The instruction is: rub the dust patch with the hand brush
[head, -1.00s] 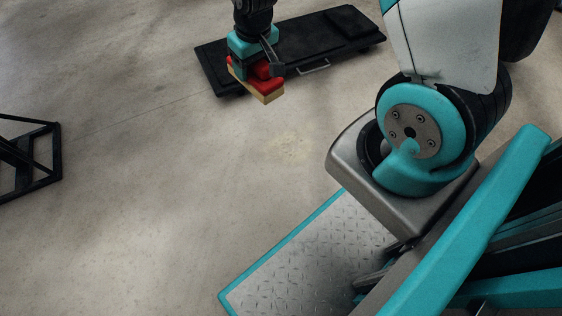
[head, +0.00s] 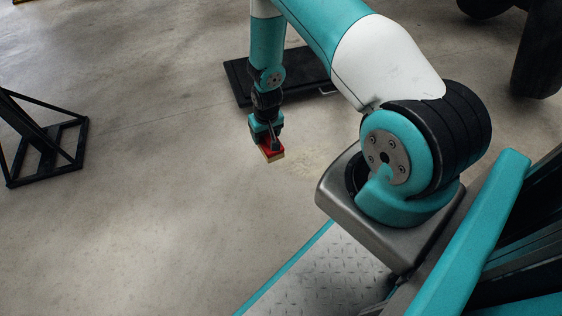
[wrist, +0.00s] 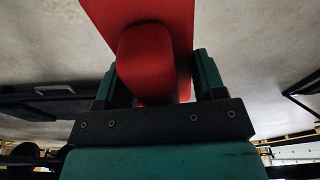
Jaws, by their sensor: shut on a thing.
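The dust patch (head: 308,163) is a faint pale mark on the floor. It lies just right of the brush in the head view. I cannot tell whether the brush touches the floor. The brush's underside is hidden.
A flat black board (head: 240,82) with a handle lies on the floor behind the gripper, partly hidden by my arm. A black metal frame stand (head: 45,150) is at the left. A dark wheel-like object (head: 540,55) is at the upper right. The floor around the patch is clear.

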